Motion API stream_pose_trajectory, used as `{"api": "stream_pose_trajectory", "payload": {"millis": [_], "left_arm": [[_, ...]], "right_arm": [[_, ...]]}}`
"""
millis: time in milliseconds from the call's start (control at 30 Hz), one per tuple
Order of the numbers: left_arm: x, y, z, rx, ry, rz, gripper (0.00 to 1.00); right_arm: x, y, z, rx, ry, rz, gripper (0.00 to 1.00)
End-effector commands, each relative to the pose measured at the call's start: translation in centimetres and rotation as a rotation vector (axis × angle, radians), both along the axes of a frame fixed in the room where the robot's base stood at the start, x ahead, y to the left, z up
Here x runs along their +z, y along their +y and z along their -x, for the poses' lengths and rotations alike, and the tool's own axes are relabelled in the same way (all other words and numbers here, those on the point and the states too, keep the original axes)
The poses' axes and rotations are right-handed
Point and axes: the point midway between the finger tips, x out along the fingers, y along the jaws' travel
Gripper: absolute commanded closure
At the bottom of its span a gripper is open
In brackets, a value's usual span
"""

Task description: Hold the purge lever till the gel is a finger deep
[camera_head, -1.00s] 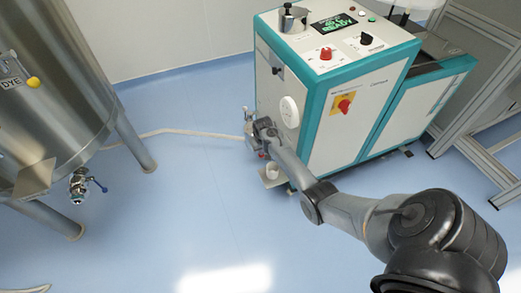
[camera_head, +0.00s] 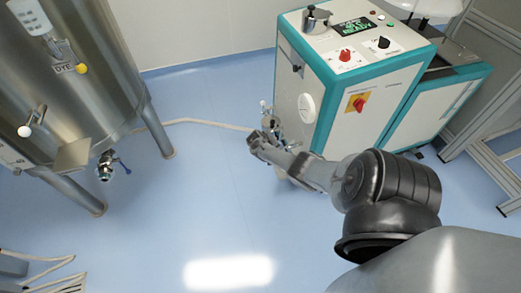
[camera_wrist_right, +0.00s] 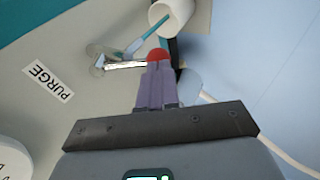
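The purge lever (camera_wrist_right: 125,65) is a metal rod with a red ball knob (camera_wrist_right: 158,54), beside the PURGE label (camera_wrist_right: 48,82) on the machine's side. My right gripper (camera_wrist_right: 155,66) has its fingers together, with the tips at the knob; they overlap it in view, and I cannot tell whether they press on it. In the head view my right gripper (camera_head: 256,142) is low at the machine's left side, just below the valve fittings (camera_head: 269,115). A white cup (camera_wrist_right: 172,18) shows past the knob; its gel level is not visible. My left gripper is out of view.
The teal and white machine (camera_head: 338,105) stands at right, with a display (camera_head: 353,27) and knobs on top. A steel tank (camera_head: 85,75) with a valve (camera_head: 106,168) stands at left. A pale hose (camera_head: 200,122) runs across the floor.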

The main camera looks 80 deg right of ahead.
Motion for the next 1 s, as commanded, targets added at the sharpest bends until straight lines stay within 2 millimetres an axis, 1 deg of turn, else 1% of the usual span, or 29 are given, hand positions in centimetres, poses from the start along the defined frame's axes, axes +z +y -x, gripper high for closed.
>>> {"api": "stream_pose_trajectory", "payload": {"millis": [33,200,1000], "left_arm": [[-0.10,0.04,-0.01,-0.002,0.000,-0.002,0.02],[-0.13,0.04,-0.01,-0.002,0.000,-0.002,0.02],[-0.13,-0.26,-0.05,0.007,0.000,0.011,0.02]], "right_arm": [[-0.25,-0.16,0.69,-0.007,0.012,0.004,1.00],[-0.39,-0.38,1.40,-0.016,0.024,0.011,1.00],[-0.58,-0.30,1.54,-0.016,0.026,0.009,1.00]]}}
